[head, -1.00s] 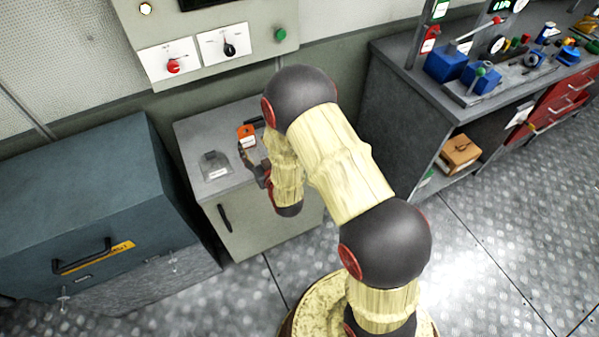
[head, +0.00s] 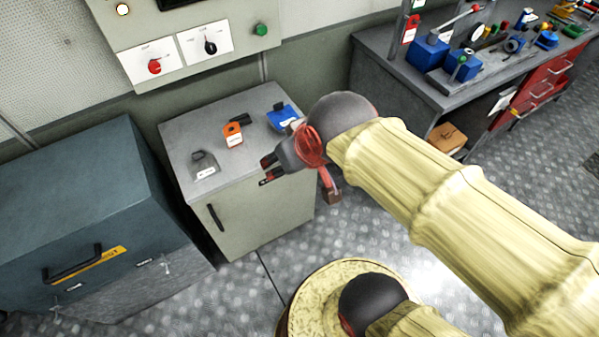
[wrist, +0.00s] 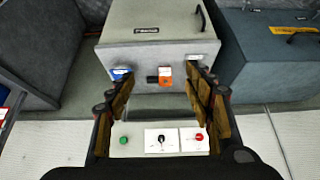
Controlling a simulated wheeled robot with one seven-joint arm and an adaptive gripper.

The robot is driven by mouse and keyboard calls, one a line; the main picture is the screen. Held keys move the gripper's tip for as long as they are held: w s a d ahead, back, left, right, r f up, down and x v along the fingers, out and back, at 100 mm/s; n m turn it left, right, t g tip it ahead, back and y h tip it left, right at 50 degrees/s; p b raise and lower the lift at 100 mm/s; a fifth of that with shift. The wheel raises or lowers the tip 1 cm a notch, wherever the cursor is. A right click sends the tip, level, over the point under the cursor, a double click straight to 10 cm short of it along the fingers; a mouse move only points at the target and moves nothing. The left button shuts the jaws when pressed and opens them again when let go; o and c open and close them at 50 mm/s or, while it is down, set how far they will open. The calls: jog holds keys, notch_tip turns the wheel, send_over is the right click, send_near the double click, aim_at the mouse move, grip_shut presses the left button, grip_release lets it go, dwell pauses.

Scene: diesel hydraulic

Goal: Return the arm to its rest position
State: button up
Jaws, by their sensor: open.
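My gripper (head: 268,172) is open and empty in the head view, in front of the right part of the small grey cabinet (head: 250,200). Its two dark fingers point left. In the wrist view my gripper (wrist: 161,88) has its fingers spread wide with nothing between them. My arm, in a pale yellow cover, stretches from the lower right to the gripper.
On the cabinet lie an orange tagged item (head: 233,135), a blue item (head: 281,117) and a grey tagged item (head: 204,165). A blue-grey chest (head: 80,210) stands left, a workbench (head: 400,90) right. A switch panel (head: 190,35) is behind.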

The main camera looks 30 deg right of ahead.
jog(key=shift+g, duration=0.4)
jog(key=s, duration=0.4)
jog(key=shift+s+r, duration=0.1)
jog(key=shift+s, duration=0.15)
jog(key=shift+c, duration=0.2)
